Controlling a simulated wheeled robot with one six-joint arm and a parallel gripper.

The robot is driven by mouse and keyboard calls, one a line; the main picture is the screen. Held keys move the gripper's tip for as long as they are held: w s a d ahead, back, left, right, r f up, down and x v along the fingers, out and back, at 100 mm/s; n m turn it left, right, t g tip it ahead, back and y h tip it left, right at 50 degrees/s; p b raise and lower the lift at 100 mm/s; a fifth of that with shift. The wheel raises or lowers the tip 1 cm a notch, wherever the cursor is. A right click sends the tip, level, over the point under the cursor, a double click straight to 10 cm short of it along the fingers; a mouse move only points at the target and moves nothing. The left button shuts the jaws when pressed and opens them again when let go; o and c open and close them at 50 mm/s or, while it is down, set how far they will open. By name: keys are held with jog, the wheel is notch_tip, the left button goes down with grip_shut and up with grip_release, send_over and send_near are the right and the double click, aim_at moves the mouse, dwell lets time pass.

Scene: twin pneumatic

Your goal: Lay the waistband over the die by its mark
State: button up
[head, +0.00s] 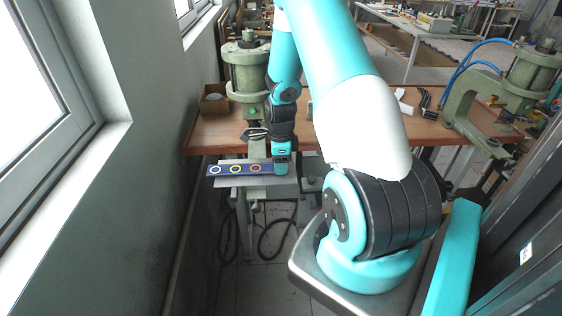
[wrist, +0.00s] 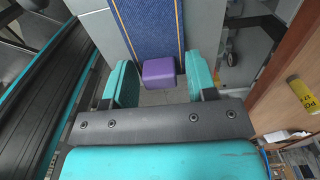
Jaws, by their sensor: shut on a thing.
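The waistband (head: 245,169) is a dark blue strip with white, yellow and orange rings. It stretches left from my gripper (head: 281,172), flat above a grey plate at the front edge of the bench. In the wrist view the waistband (wrist: 150,25) runs away from my gripper (wrist: 160,83), blue with thin orange lines. A purple block (wrist: 159,72) at its near end sits between the two teal fingers, and my gripper is shut on this end. I cannot make out the die or its mark clearly; the left press's lower part is partly hidden by my arm.
A green pneumatic press (head: 246,68) stands behind the waistband on the wooden bench (head: 340,131). A second press (head: 500,95) with blue hoses stands at the right. A cardboard box (head: 213,100) is at the back left. The wall and window are close on the left.

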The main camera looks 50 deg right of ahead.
jog(key=shift+f, duration=0.3)
dwell(0.6)
jog(key=o, duration=1)
notch_tip(320, 180, up, 17)
jog(key=b, duration=0.4)
jog(key=a+r+n+t+y+b, duration=0.1)
jog(key=a+r+n+b, duration=0.15)
jog(key=a+n, duration=1.5)
jog(key=s+a+n+y, duration=0.1)
jog(key=s+a+n, duration=0.6)
jog(key=a+n, duration=0.2)
jog(key=s+a+r+n+g+y, duration=0.1)
jog(key=s+a+n+y, duration=0.1)
jog(key=s+a+n, duration=0.6)
jog(key=a, duration=0.3)
jog(key=shift+a+r+n+b, duration=0.25)
jog(key=shift+a+n+b, duration=0.1)
jog(key=shift+a+b, duration=0.05)
